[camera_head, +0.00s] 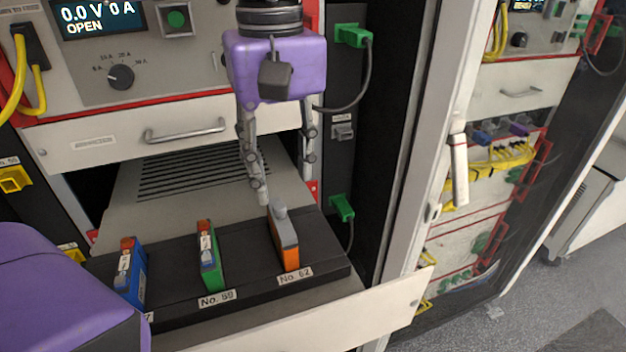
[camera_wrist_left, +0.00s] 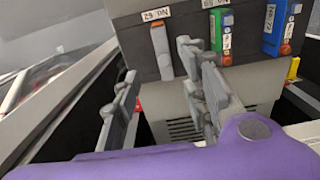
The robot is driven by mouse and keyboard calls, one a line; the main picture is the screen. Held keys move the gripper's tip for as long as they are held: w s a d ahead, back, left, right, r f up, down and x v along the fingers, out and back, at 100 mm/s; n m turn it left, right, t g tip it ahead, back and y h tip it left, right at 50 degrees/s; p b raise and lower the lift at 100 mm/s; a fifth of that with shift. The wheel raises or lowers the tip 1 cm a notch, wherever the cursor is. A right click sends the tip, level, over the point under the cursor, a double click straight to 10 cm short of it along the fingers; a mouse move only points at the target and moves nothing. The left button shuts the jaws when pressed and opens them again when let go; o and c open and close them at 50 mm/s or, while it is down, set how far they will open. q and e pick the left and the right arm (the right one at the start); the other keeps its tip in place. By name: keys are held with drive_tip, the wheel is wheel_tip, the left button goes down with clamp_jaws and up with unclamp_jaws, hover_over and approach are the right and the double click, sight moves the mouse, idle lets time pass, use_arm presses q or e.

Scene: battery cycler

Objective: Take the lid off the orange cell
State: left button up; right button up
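The orange cell (camera_head: 291,260) stands in the right-hand slot of the black holder, above the "No. 62" label. A grey lid (camera_head: 284,229) with a small raised knob covers its upper part. The orange cell also shows in the left wrist view (camera_wrist_left: 160,42), ahead of the gap between the fingers. My left gripper (camera_head: 286,180) points down behind and above the lid in the head view. Its two fingers are spread apart, with nothing between them. It also shows in the left wrist view (camera_wrist_left: 157,62). Contact with the lid is not visible. My right gripper is out of view.
A green cell (camera_head: 209,258) and a blue cell (camera_head: 131,275) stand to the left in the same holder (camera_head: 245,272). The holder sits on an open drawer (camera_head: 330,322). The cycler's closed drawer handle (camera_head: 185,131), a cable (camera_head: 362,85) and the rack's side post (camera_head: 425,120) are close by.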

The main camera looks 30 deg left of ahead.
sight(280, 209)
use_arm(q)
drive_tip(key=f, duration=0.2)
drive_tip(key=shift+s+f, duration=0.25)
drive_tip(key=shift+f, duration=0.15)
wheel_tip(280, 209, down, 4)
drive_tip(key=shift+s+a+f+p, duration=0.1)
drive_tip(key=shift+p, duration=0.65)
drive_tip(key=shift+f, duration=0.3)
drive_tip(key=c, duration=0.8)
drive_tip(key=shift+c, duration=0.7)
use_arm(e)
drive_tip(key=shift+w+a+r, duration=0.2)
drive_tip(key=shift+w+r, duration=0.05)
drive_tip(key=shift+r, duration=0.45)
